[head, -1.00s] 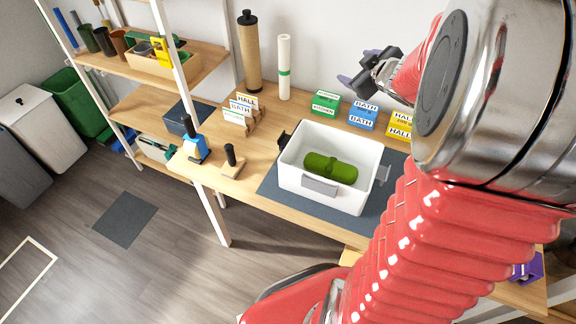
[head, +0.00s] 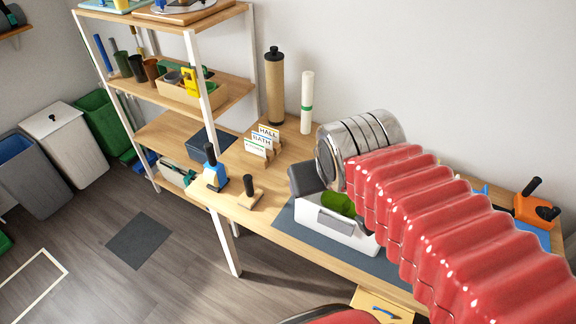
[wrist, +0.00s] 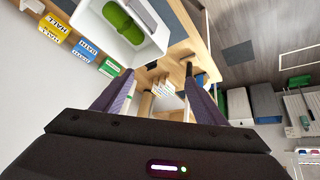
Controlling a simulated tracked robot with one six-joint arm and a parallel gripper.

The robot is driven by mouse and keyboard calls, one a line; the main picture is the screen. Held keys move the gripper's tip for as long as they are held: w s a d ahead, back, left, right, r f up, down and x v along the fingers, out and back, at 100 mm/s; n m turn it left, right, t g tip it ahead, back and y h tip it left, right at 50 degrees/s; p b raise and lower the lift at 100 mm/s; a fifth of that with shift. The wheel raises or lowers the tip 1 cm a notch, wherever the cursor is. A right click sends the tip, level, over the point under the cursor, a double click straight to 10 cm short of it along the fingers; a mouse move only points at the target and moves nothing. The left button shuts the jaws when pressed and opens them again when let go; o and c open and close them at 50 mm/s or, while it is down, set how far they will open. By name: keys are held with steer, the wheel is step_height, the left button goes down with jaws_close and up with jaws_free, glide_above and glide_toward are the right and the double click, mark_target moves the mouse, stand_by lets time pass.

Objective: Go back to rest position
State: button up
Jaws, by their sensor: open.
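My gripper (wrist: 158,76) shows in the wrist view with its two purple fingers spread wide apart. It is open, and nothing is held between the fingers. In the head view my red arm and its silver joint hide most or all of the gripper. A white bin (head: 337,227) stands on the dark mat on the workbench, partly covered by my arm. A green rolled item (head: 338,203) lies inside it. The bin (wrist: 150,52) and the green item (wrist: 124,20) also show at the top of the wrist view, apart from the fingers.
Yellow (wrist: 54,28), blue (wrist: 86,50) and green (wrist: 110,67) label boxes sit along the bench's wall side. A shelf (head: 185,132) stands at left. An orange tool (head: 537,206) is at right.

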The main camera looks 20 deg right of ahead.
steer(key=shift+g+y, duration=0.4)
steer(key=shift+y, duration=0.3)
steer(key=s+a, duration=0.2)
steer(key=s+a+f, duration=0.1)
steer(key=a, duration=0.1)
steer(key=shift+s, duration=0.35)
